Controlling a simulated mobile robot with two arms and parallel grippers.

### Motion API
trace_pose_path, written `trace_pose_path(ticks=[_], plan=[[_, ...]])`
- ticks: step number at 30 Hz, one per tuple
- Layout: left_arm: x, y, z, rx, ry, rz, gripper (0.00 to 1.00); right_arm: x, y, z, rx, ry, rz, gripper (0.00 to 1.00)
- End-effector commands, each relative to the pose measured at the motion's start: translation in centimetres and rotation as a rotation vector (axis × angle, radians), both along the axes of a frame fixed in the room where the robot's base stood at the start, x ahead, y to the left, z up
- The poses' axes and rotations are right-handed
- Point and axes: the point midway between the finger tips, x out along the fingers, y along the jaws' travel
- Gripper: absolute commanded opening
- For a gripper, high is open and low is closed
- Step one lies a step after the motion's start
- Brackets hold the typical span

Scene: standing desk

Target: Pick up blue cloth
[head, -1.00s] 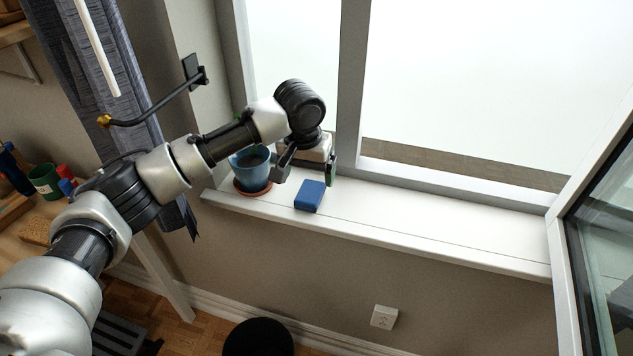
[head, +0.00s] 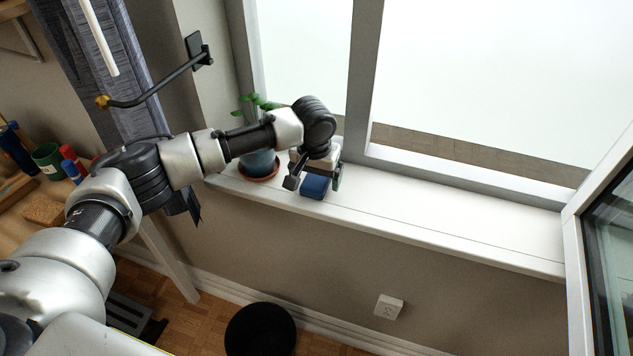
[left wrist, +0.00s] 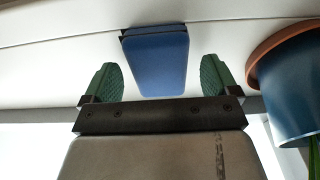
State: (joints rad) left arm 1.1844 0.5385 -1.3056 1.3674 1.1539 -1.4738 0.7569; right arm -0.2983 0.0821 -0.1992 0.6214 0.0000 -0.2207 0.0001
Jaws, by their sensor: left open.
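The blue cloth (head: 315,186) is a small folded blue block lying on the white windowsill. It also shows in the left wrist view (left wrist: 156,62), between and just beyond the two green-padded fingers. My left gripper (head: 314,184) is open above the cloth, with one finger on either side of it in the head view. The gripper hides part of the cloth in the head view. My right gripper is not in view.
A blue plant pot (head: 259,163) on a terracotta saucer (head: 243,174) stands close left of the gripper, partly hidden by my arm. The windowsill (head: 440,225) is clear to the right. An open window frame (head: 575,235) stands at the far right.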

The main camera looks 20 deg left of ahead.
Motion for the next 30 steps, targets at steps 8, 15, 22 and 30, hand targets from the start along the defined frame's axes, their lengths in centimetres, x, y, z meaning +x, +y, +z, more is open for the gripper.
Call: trace_pose_path(ticks=[8, 15, 22, 30], plan=[[0.11, -0.01, -0.83, 0.0, -0.001, -0.001, 0.89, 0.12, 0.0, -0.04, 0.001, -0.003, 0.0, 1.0], [0.11, -0.02, -0.81, 0.0, -0.001, -0.001, 0.89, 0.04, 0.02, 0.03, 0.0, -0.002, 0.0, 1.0], [0.1, -0.04, -0.88, 0.0, -0.001, -0.001, 0.89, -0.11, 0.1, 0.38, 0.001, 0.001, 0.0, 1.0], [0.09, -0.04, -1.1, 0.0, -0.001, -0.001, 0.89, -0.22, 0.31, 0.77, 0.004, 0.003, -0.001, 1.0]])
